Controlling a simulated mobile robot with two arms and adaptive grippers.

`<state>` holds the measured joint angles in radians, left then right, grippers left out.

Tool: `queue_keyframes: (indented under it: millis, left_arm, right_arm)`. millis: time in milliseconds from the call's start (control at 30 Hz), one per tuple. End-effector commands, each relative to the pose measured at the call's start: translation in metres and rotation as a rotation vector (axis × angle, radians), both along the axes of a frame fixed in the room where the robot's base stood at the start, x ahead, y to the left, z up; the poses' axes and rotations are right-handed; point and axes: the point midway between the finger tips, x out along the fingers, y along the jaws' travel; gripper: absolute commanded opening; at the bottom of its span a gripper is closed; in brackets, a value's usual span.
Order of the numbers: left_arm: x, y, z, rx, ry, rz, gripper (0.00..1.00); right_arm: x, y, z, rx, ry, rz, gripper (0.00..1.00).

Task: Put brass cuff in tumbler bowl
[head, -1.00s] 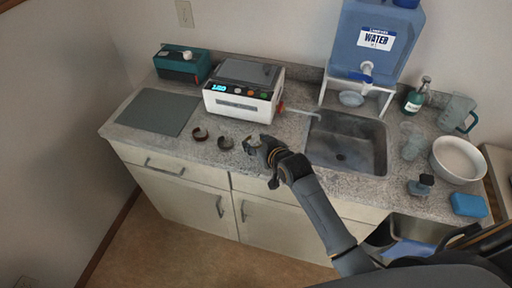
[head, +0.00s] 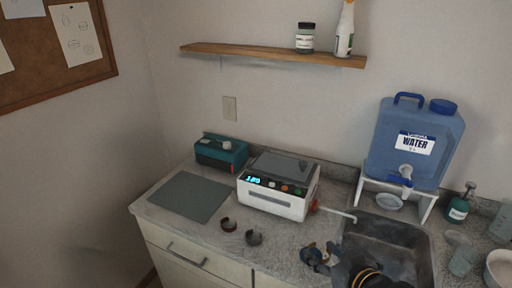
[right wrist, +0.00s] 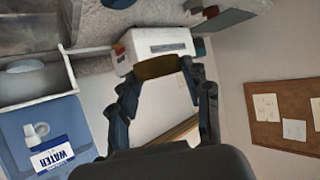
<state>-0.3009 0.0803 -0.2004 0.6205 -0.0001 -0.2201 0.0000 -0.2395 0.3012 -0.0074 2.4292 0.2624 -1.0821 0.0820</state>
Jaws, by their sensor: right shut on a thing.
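My right gripper (head: 318,257) is over the counter's front, left of the sink. In the right wrist view its fingers (right wrist: 165,92) are shut on the brass cuff (right wrist: 157,67), a brownish-gold band across the fingertips. In the head view the cuff is hard to make out in the gripper. A white bowl (head: 499,268) is cut off at the right edge of the head view. A small bowl (head: 389,201) sits under the water jug's tap. I cannot tell for sure which is the tumbler bowl. My left gripper is not in view.
The sink (head: 405,240), clear tumbler (head: 463,258) and soap bottle (head: 459,205) are right.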

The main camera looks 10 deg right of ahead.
Motion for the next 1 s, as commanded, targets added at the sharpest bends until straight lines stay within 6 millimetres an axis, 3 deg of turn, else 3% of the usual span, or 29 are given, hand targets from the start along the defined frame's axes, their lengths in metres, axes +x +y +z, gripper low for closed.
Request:
queue_keyframes:
  millis: [167,400,633,800,1000]
  left_arm:
    - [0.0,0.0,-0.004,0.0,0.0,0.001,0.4]
    - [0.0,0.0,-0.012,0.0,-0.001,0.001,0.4]
    - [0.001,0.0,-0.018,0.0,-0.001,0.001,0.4]
    - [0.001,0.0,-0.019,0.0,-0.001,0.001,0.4]
    - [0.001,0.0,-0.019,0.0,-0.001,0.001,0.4]
  right_arm:
    - [0.016,0.005,0.017,-0.004,-0.009,-0.02,0.24]
    - [0.048,0.017,0.071,-0.012,-0.012,-0.092,0.24]
    - [0.058,0.026,0.122,-0.005,-0.009,-0.158,0.24]
    - [0.057,0.029,0.14,0.001,-0.005,-0.185,0.24]
    - [0.057,0.03,0.143,0.002,-0.002,-0.192,0.24]
